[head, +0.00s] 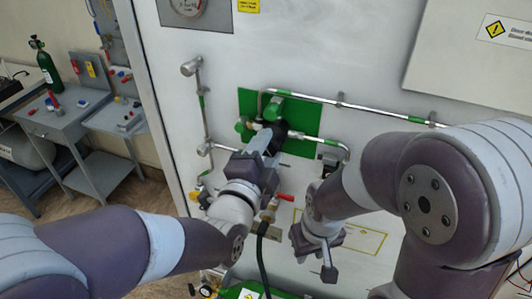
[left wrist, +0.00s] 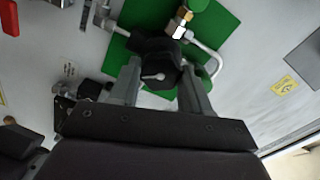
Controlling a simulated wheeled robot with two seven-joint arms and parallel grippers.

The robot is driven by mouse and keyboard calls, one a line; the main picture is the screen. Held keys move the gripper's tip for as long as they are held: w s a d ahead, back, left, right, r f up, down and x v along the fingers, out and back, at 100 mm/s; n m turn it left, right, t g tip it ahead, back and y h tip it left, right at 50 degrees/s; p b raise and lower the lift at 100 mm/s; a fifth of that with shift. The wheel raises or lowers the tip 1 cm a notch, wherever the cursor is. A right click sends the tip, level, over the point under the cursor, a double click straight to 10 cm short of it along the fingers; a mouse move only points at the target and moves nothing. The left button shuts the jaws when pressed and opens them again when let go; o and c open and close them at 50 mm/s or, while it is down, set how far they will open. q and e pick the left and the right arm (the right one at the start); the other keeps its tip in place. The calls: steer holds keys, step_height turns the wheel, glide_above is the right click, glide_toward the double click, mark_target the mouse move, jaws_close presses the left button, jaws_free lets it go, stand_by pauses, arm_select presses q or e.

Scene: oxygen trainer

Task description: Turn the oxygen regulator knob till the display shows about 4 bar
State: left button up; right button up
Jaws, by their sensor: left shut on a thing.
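The black regulator knob (left wrist: 158,72) sits in front of a green panel (left wrist: 222,25) on the pale wall. A small pale mark shows on its face. My left gripper (left wrist: 156,88) is shut on the knob, one finger on each side. In the head view my left gripper (head: 272,138) hides most of the knob against the green panel (head: 303,147). My right gripper (head: 318,258) hangs apart from the knob, lower and to the right; whether its jaws are open is unclear. I cannot make out a bar reading in either view.
Metal pipes (head: 375,112) with green bands run along the wall around the panel. A round gauge (head: 190,5) is cut off at the top. A red-handled valve (head: 285,197) is below the panel. A grey workbench (head: 62,125) with a green bottle (head: 45,65) stands left.

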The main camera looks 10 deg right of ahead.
arm_select(q)
steer(key=shift+f+m, duration=0.1)
steer(key=shift+m, duration=0.6)
steer(key=o, duration=1.1)
steer(key=shift+c, duration=0.2)
